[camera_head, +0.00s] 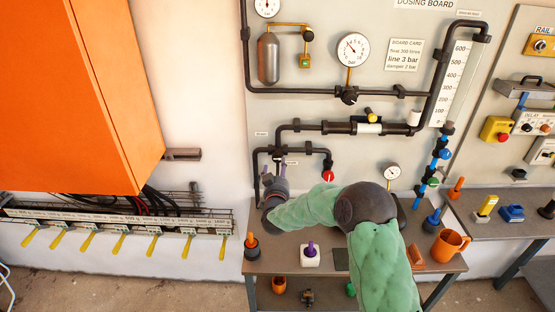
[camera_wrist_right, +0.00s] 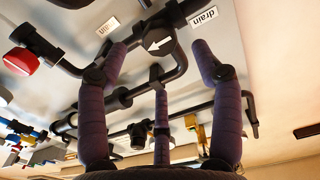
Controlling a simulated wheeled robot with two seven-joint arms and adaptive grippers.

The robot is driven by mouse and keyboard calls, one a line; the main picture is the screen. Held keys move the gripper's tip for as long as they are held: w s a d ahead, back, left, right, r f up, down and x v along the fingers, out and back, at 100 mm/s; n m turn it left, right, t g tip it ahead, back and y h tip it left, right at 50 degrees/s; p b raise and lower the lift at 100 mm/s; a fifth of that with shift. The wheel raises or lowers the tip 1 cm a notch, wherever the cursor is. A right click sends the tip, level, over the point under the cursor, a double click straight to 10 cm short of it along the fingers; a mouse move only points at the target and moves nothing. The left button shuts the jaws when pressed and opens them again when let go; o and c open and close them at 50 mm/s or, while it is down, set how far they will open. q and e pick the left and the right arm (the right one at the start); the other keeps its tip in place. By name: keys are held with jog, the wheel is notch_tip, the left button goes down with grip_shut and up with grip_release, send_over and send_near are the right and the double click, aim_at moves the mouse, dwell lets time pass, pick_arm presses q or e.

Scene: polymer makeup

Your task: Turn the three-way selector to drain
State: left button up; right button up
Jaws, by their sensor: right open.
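The three-way selector (camera_wrist_right: 158,38) is a dark fitting on the pipes with a white arrow on it. In the right wrist view the arrow points left, while the "drain" label (camera_wrist_right: 204,17) lies to its upper right. My right gripper (camera_wrist_right: 160,58) is open, with its purple fingers spread on either side of the selector. I cannot tell whether any finger touches it. In the head view my right gripper (camera_head: 275,178) is at the small pipe branch on the board, and it partly hides the selector there. My left gripper is not in view.
A red-capped valve (camera_head: 328,176) sits right of the gripper. Dark pipes cross the board. Below, the bench holds a white block with a purple peg (camera_head: 310,258) and an orange mug (camera_head: 449,246). An orange cabinet (camera_head: 95,90) stands at left.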

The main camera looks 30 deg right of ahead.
aim_at(278, 159)
jog(key=x, duration=0.6)
jog(key=shift+w, duration=0.15)
jog(key=c, duration=1.2)
